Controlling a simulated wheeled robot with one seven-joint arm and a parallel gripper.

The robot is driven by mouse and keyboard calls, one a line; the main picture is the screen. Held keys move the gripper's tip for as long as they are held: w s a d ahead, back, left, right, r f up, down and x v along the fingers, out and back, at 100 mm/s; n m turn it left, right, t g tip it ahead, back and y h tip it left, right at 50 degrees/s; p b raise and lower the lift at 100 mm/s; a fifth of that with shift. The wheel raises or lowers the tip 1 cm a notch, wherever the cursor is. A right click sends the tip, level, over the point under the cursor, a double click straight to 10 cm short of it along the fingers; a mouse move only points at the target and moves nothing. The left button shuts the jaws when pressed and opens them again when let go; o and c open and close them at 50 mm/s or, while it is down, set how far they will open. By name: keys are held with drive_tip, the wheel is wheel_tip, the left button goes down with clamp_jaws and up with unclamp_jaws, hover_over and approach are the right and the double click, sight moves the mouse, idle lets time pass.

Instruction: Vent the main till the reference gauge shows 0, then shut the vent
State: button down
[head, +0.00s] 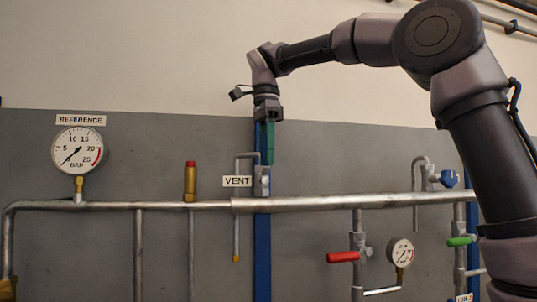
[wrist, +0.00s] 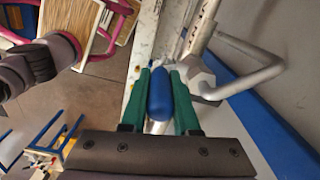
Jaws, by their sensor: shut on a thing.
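The reference gauge (head: 77,151) hangs at the left under its REFERENCE label, and its needle points to the lower left, at or close to the bottom end of the scale. The vent valve (head: 263,183) stands on the main pipe (head: 330,202), beside the VENT label (head: 237,181). My gripper (head: 268,158) points down from above over this valve. In the wrist view its green fingers (wrist: 161,72) are shut on the blue vent handle (wrist: 159,97), one on each side. In the head view the fingers largely hide the handle, which seems to stand upright.
A bent grey vent pipe (wrist: 255,80) runs close beside the fingers. A brass relief fitting (head: 190,182) stands left of the vent. A red-handled valve (head: 343,257), a small gauge (head: 400,252), a green handle (head: 461,241) and a blue handle (head: 449,178) lie to the right.

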idle(0.3)
drive_tip(key=c, duration=0.7)
unclamp_jaws()
drive_tip(key=shift+o, duration=0.2)
drive_tip(key=shift+a+r, duration=0.1)
drive_tip(key=shift+r, duration=3.6)
